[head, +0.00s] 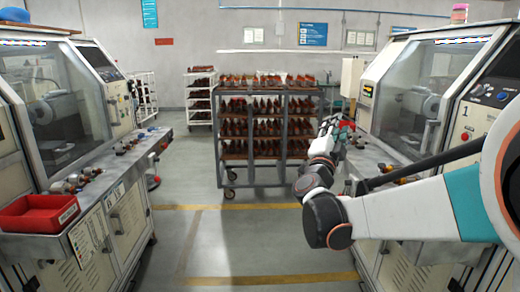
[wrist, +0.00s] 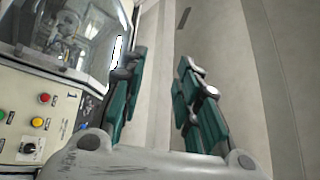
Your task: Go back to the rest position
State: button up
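My gripper (wrist: 165,75) has two green fingers that stand apart with nothing between them in the wrist view. In the head view, my white arm reaches in from the right edge, and my gripper (head: 340,128) is at its far end. It is small there and partly hidden by my wrist. It is in the air beside the front of the right machine (head: 385,85), above that machine's shelf. The machine's window and button panel also show at the left of the wrist view (wrist: 65,85).
A wheeled rack (head: 222,150) with rows of brown parts stands ahead. The left machine (head: 60,100) has a shelf with loose parts and a red bin (head: 35,222). Open grey floor (head: 235,240) with yellow lines lies between the machines. A white rack (head: 200,105) stands behind.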

jog(key=s+a+f+n+g+y, duration=0.35)
jog(key=s+a+n+y, duration=0.45)
jog(key=s+n+y, duration=0.45)
jog(key=s+d+f+n+g, duration=0.1)
jog(key=s+d+f+g, duration=0.1)
jog(key=s+f, duration=0.5)
jog(key=s+d+f+n+g+h, duration=0.1)
jog(key=s+f+g, duration=0.3)
jog(key=s, duration=0.6)
jog(key=s+d+f+n+g+h, duration=0.1)
jog(key=s+d+f+n+g, duration=0.2)
jog(key=s+f, duration=0.5)
jog(key=shift+s+f+g, duration=0.25)
jog(key=shift+f+g, duration=0.1)
jog(key=shift+f, duration=0.45)
jog(key=shift+o, duration=0.2)
jog(key=shift+d, duration=0.1)
